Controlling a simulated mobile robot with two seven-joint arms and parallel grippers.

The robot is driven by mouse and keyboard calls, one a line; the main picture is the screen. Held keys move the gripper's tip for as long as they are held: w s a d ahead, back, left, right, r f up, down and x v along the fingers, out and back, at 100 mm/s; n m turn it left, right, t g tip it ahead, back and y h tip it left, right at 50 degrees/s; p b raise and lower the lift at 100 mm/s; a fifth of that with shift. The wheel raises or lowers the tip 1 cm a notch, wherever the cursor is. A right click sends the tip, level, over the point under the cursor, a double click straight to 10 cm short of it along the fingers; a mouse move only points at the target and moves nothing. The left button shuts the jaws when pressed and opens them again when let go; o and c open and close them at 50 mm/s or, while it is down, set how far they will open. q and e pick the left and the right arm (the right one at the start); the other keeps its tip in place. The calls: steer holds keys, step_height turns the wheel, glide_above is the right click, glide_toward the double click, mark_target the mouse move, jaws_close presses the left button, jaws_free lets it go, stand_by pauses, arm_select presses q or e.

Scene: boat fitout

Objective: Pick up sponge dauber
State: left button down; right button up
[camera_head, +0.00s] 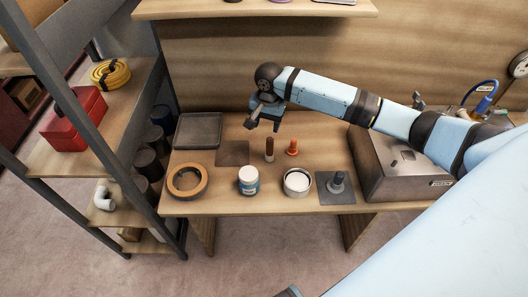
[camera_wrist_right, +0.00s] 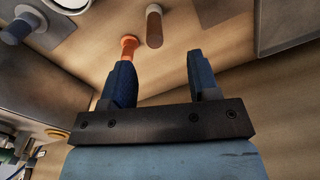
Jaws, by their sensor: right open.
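A slim brown upright cylinder (camera_head: 269,150) stands on the wooden bench; it looks like the sponge dauber, though I cannot be sure. In the right wrist view the brown cylinder (camera_wrist_right: 154,27) is beyond the fingertips, near the gap. A short orange piece (camera_head: 292,148) stands just right of it; it also shows in the wrist view (camera_wrist_right: 129,46), partly behind the left finger. My right gripper (camera_head: 263,118) is open and empty above the bench, behind the brown cylinder; its two fingers show in the wrist view (camera_wrist_right: 160,65).
A white-and-blue jar (camera_head: 249,181), a round tin (camera_head: 297,183), a tape ring (camera_head: 187,181) and a grey stand on a mat (camera_head: 337,183) line the bench front. A tray (camera_head: 198,131) is at left, a metal box (camera_head: 400,164) at right.

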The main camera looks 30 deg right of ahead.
mark_target(270, 146)
steer(key=shift+w+d+r+m, duration=0.3)
steer(key=shift+d+r, duration=0.05)
steer(key=shift+d, duration=0.3)
steer(key=shift+d+f, duration=0.15)
step_height(270, 146, down, 13)
steer(key=shift+s+r+b, duration=0.1)
steer(key=shift+b, duration=0.4)
steer(key=c, duration=1)
